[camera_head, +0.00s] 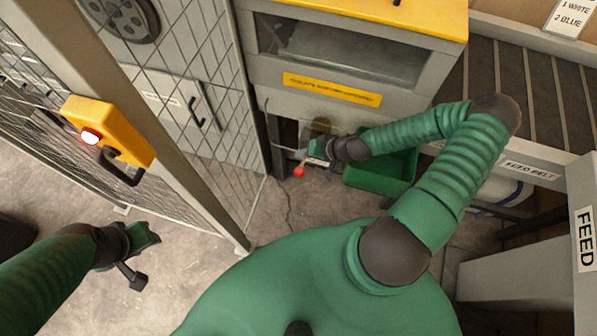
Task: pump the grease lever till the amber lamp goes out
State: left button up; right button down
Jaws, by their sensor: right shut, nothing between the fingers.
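A red knob (300,171), which looks like the end of the grease lever, shows low under the grey machine, just below my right gripper. My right gripper (306,155) is shut and empty close above the knob; I cannot tell whether they touch. A dark, brownish rounded part (318,128) sits behind the gripper, partly hidden by it. The rest of the lever is hard to make out. I cannot make out an amber lamp. My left gripper (150,260) is open and empty above the floor at lower left.
The grey machine (300,107) has a yellow top and a yellow label. A green bin (380,186) stands under it, right of my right gripper. A mesh fence and post (190,185) with a yellow box (128,141) and glowing red-white light are at left. Bare floor lies between.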

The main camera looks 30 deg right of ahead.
jog(key=b, duration=0.3)
send_over(302, 175)
jog(key=w+d, duration=0.1)
jog(key=w, duration=0.1)
jog(key=f, duration=0.5)
jog(key=shift+s+d, duration=0.2)
jog(key=shift+s, duration=0.05)
jog(key=shift+a, duration=0.1)
jog(key=shift+a+r, duration=0.1)
dwell(0.7)
jog(key=shift+s+f, duration=0.1)
jog(key=shift+f, duration=0.25)
jog(key=shift+s+a+f+b, duration=0.15)
jog(key=shift+a+f+b, duration=0.05)
jog(key=shift+f+b, duration=0.55)
jog(key=shift+s+a+f+b, duration=0.2)
jog(key=shift+f+b, duration=0.4)
jog(key=shift+f, duration=0.4)
jog(key=shift+s+a+f+b, duration=0.15)
jog(key=shift+f+b, duration=0.5)
jog(key=shift+f, duration=0.2)
dwell(2.7)
